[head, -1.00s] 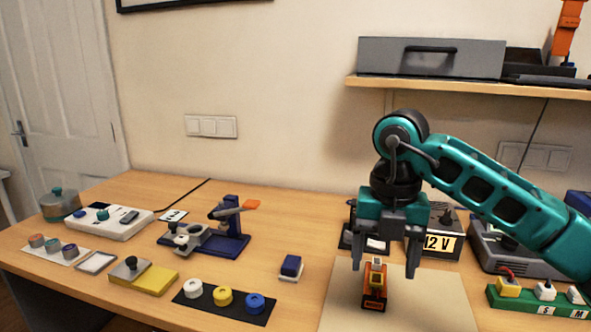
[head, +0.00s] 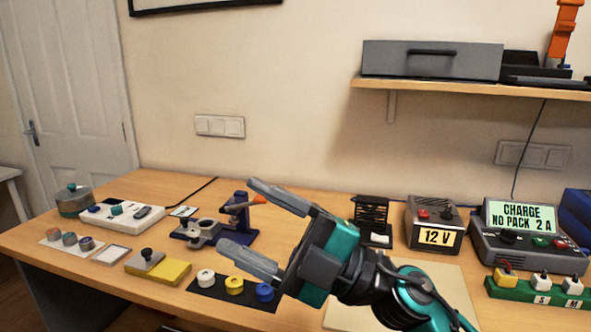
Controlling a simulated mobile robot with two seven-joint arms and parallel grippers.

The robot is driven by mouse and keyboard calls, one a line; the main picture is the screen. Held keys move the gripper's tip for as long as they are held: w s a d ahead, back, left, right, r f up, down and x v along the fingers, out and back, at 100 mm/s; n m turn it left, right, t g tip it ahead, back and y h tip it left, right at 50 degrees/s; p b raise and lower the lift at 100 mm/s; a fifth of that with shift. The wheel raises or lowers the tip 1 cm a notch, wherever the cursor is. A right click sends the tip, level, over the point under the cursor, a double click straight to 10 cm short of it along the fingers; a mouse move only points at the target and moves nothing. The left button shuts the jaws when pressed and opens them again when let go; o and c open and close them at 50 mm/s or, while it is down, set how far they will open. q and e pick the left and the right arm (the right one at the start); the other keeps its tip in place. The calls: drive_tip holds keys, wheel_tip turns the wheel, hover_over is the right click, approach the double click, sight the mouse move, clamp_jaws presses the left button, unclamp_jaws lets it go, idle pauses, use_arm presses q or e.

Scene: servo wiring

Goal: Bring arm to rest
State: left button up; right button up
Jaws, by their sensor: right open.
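My right gripper (head: 237,215) is open and empty, its two grey fingers spread and pointing left over the table's middle. Its teal and black wrist and arm come in from the bottom edge, right of centre. The lower finger passes in front of the area by the black strip (head: 205,294). The arm covers part of the beige mat (head: 448,290). The orange and yellow servo seen earlier on the mat does not show now. My left gripper is not in view.
A blue press (head: 240,222) stands behind the fingers. A yellow block (head: 172,272) and white console (head: 125,218) are left. A 12 V supply (head: 433,226), charger (head: 528,240) reading "CHARGE NO PACK 2 A" and green connector strip (head: 530,293) are right. A shelf (head: 450,87) hangs above.

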drive_tip(key=w+d+f+m+t+h, duration=0.3)
drive_tip(key=d+f+m+t+h, duration=0.2)
drive_tip(key=d+m+t+h, duration=0.55)
drive_tip(key=w+d+f+m+t+h, duration=0.3)
drive_tip(key=d+f+m+t+h, duration=0.4)
drive_tip(key=m, duration=0.6)
drive_tip(key=s+d+f+m+g+h, duration=0.2)
drive_tip(key=s+d+f+g+h, duration=0.1)
drive_tip(key=s+f+g, duration=0.4)
drive_tip(key=s+d+f+m+g+h, duration=0.2)
drive_tip(key=s+d+f+g+h, duration=0.15)
drive_tip(key=f, duration=0.55)
drive_tip(key=s+f+g+y, duration=0.1)
drive_tip(key=s+f+g, duration=0.25)
drive_tip(key=s, duration=0.35)
drive_tip(key=s+f+g+y, duration=0.1)
drive_tip(key=s+f+g, duration=0.25)
drive_tip(key=s, duration=0.25)
drive_tip(key=w+a+f+t+y, duration=0.1)
drive_tip(key=w+a+f+t, duration=0.1)
drive_tip(key=w+f+t, duration=0.4)
wheel_tip(320, 180, down, 3)
drive_tip(key=shift+w+r, duration=0.2)
drive_tip(key=shift+w, duration=0.35)
